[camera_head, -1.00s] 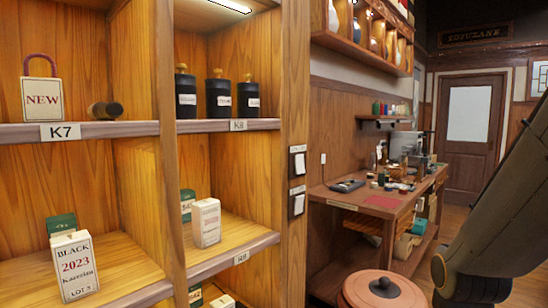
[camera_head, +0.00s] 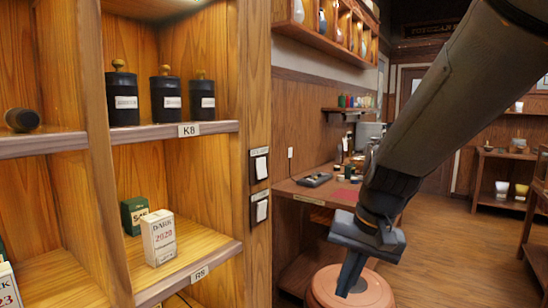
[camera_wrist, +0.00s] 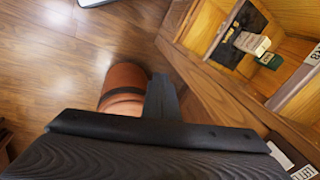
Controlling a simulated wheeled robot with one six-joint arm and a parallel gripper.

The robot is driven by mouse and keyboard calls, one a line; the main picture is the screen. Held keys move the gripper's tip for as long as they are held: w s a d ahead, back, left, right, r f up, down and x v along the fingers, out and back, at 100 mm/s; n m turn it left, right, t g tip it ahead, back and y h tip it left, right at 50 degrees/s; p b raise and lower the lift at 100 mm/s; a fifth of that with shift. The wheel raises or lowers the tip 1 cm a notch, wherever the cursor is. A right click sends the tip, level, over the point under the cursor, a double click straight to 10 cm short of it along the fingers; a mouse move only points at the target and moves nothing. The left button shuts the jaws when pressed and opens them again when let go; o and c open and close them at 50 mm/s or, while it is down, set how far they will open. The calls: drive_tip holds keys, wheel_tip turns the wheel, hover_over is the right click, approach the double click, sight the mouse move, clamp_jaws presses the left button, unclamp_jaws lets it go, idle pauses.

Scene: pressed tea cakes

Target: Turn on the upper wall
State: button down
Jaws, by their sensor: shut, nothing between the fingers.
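The upper wall switch (camera_head: 261,167) is a dark plate with a white rocker on the wooden post at the shelf's right edge, in the head view. A similar lower switch (camera_head: 260,209) sits just below it. Whether either is on or off I cannot tell. My gripper (camera_head: 347,286) is shut and empty, pointing down, right of and below both switches and apart from them.
A reddish-brown lidded jar (camera_head: 368,292) stands beneath my gripper. The shelf (camera_head: 215,128) with black canisters (camera_head: 166,99) and tea boxes (camera_head: 159,238) is at left. A workbench (camera_head: 300,190) stands behind. Open wooden floor (camera_head: 440,240) lies at right.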

drive_tip(key=w+a+r+m+t+y+p, duration=0.1)
drive_tip(key=w+a+r+y, duration=0.1)
drive_tip(key=r, duration=1.2)
drive_tip(key=w+a+r+m+t+y+p, duration=0.2)
drive_tip(key=w+r, duration=0.3)
drive_tip(key=r, duration=1)
drive_tip(key=shift+a+m+y, duration=0.3)
drive_tip(key=shift+a+y, duration=0.1)
drive_tip(key=shift+a, duration=0.3)
drive_tip(key=shift+w+f, duration=0.1)
drive_tip(key=shift+w, duration=0.05)
drive_tip(key=p, duration=0.3)
approach(263, 178)
wheel_tip(263, 178, down, 3)
drive_tip(key=shift+w+a+f+p, duration=0.3)
drive_tip(key=shift+w+a, duration=0.25)
drive_tip(key=shift+a, duration=0.25)
drive_tip(key=shift+w+a+f+p, duration=0.2)
drive_tip(key=shift+w+a+p, duration=0.3)
drive_tip(key=shift+a, duration=0.3)
